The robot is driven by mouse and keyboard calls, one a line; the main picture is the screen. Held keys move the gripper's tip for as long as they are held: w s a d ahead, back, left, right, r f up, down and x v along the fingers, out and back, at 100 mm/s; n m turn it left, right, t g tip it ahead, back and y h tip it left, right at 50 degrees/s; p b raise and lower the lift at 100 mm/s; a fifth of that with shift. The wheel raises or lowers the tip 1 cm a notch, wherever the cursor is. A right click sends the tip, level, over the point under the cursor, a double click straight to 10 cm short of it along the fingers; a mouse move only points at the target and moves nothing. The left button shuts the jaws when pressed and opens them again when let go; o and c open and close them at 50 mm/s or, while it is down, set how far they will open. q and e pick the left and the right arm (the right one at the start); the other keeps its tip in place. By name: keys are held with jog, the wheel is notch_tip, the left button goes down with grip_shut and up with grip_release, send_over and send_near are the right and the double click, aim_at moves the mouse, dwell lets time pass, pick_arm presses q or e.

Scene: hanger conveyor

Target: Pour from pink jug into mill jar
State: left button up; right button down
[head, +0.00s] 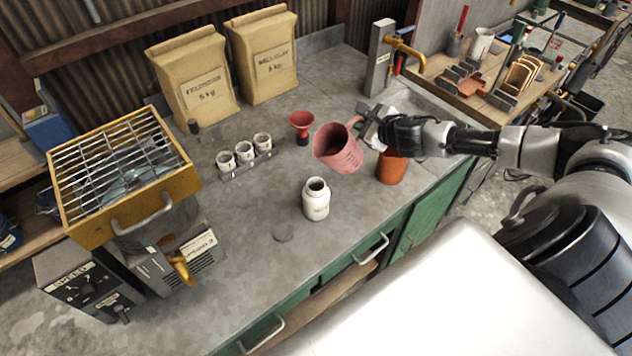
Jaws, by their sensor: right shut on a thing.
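The pink jug (340,150) is in the head view, right of centre, tilted to the left with dark contents showing at its mouth. My right gripper (371,122) is shut on the jug at its right side and holds it above the bench. The white mill jar (316,200) stands upright and open on the bench, below and to the left of the jug. The jug and jar are apart, and no stream shows between them. My left gripper is not in view.
A red funnel (301,122) stands behind the jar, with small white cups (244,152) in a rack to its left. An orange pot (391,167) stands right of the jug. A yellow-framed machine (125,180) fills the left.

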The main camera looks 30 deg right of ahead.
aim_at(357, 120)
jog(key=shift+a+r+p, duration=0.1)
jog(key=shift+r+p, duration=0.3)
jog(key=shift+p, duration=0.05)
dwell(0.3)
jog(key=shift+a+r+n+h+p, duration=0.1)
jog(key=shift+r+n+h+p, duration=0.25)
jog(key=shift+p, duration=0.3)
jog(key=shift+a+n+p, duration=0.1)
jog(key=shift+n+p, duration=0.15)
jog(key=shift+p, duration=0.05)
jog(key=shift+a+r+n+h+p, duration=0.15)
jog(key=shift+r+n+h+p, duration=0.05)
jog(key=shift+n+h+p, duration=0.2)
jog(key=shift+a, duration=0.15)
dwell(0.4)
jog(key=shift+a+r+n+h, duration=0.15)
jog(key=shift+a+n+h, duration=0.05)
jog(key=shift+n+h, duration=0.1)
jog(key=shift+a, duration=0.1)
jog(key=shift+a+r+n+t+h, duration=0.1)
jog(key=shift+a+n+t+h, duration=0.2)
jog(key=shift+n, duration=0.1)
dwell(0.5)
